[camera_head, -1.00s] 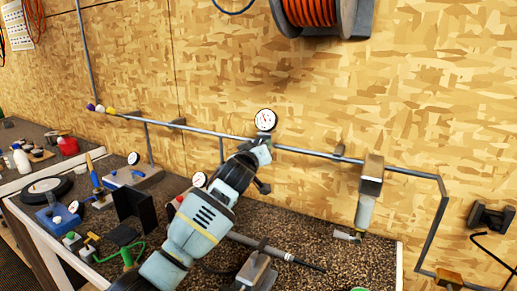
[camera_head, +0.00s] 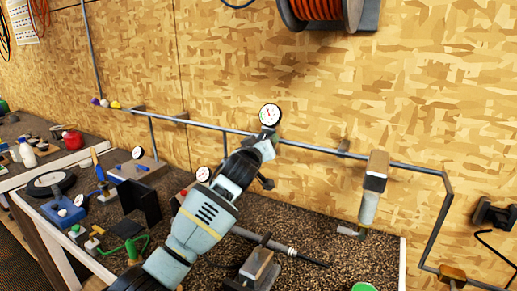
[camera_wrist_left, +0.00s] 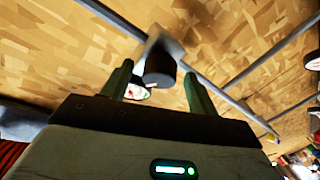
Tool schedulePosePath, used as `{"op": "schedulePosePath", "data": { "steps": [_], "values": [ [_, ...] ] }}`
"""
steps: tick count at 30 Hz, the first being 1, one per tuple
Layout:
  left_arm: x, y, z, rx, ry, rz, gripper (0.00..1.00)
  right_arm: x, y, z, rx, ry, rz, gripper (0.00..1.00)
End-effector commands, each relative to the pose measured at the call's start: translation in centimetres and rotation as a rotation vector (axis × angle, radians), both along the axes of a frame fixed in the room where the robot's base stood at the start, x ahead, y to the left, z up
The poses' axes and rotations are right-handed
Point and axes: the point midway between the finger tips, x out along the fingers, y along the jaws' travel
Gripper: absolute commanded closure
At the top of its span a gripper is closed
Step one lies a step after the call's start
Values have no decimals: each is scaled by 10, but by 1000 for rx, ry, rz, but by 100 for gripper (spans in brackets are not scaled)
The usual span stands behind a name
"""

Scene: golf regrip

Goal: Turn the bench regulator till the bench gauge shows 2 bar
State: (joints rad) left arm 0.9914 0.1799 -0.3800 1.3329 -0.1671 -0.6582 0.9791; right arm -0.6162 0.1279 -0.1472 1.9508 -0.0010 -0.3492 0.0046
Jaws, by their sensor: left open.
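A round white gauge (camera_head: 270,115) stands on the wall pipe in the head view; its needle is too small to read surely. My left gripper (camera_head: 260,156) is just below it, at the pipe, and my wrist hides most of the regulator there. In the left wrist view the regulator shows as a dark round knob (camera_wrist_left: 160,66) on a pale metal body (camera_wrist_left: 166,42). The knob lies between the two open green fingers of my left gripper (camera_wrist_left: 158,80), with a visible gap on the right; contact on the left is unclear. Part of a white dial (camera_wrist_left: 137,93) shows beyond. My right gripper is out of view.
The pipe (camera_head: 320,150) runs along the wooden wall to a filter unit (camera_head: 373,185) at right. Two more gauges stand lower, one by my forearm (camera_head: 203,174), one farther left (camera_head: 137,153). A vise (camera_head: 259,268) and tools crowd the dark bench (camera_head: 325,222).

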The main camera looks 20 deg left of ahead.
Motion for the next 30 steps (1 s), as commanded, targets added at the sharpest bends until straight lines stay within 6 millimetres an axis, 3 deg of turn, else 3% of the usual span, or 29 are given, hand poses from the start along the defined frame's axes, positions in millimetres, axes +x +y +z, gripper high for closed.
{"op": "schedulePosePath", "data": {
  "steps": [18,30],
  "values": [
    [-66,0,1,0,1,0,41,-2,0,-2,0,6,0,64],
    [-73,0,1,0,1,0,41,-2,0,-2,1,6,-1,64]
  ]
}}
